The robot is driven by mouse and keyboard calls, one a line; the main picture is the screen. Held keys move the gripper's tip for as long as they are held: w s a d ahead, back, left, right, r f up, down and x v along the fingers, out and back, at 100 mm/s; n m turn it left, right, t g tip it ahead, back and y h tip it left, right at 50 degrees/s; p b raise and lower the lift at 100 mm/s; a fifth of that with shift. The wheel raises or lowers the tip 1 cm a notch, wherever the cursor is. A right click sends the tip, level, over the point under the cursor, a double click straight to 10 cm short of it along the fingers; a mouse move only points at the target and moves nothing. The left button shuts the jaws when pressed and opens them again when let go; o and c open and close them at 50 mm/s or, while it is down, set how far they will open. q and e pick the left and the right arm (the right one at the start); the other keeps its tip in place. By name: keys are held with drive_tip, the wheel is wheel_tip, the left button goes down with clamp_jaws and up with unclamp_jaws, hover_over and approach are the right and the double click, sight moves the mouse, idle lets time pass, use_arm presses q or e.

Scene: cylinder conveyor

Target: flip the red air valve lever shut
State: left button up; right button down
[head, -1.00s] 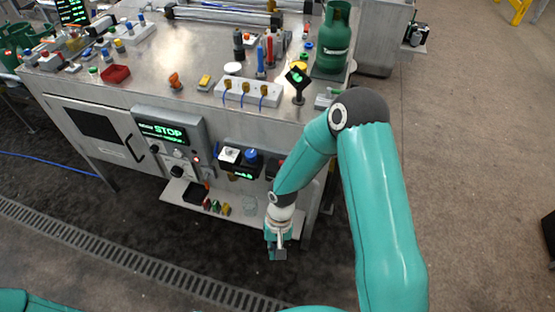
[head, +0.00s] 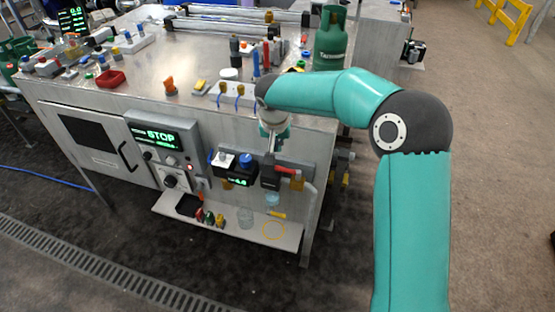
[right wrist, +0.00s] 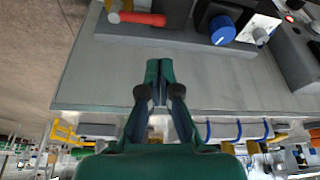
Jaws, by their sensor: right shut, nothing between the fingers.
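The red valve lever (head: 289,171) sticks out to the right of a dark block on the front of the workbench in the head view. In the right wrist view the red lever (right wrist: 142,19) lies sideways at the top, next to a brass fitting (right wrist: 113,12). My right gripper (head: 271,150) hangs just above the dark block in the head view. In the right wrist view its green fingers (right wrist: 159,68) are together and empty, apart from the lever. My left gripper is not in view.
A blue knob (head: 247,160) and a white switch plate (head: 223,159) sit left of the lever; the knob also shows in the wrist view (right wrist: 222,30). A STOP display (head: 160,136) is farther left. A shelf (head: 285,235) with small items juts out below.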

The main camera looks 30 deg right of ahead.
drive_tip(key=p+x, duration=0.1)
drive_tip(key=x, duration=0.9)
drive_tip(key=shift+f+p, duration=0.1)
drive_tip(key=shift+p, duration=0.2)
drive_tip(key=shift+a, duration=0.1)
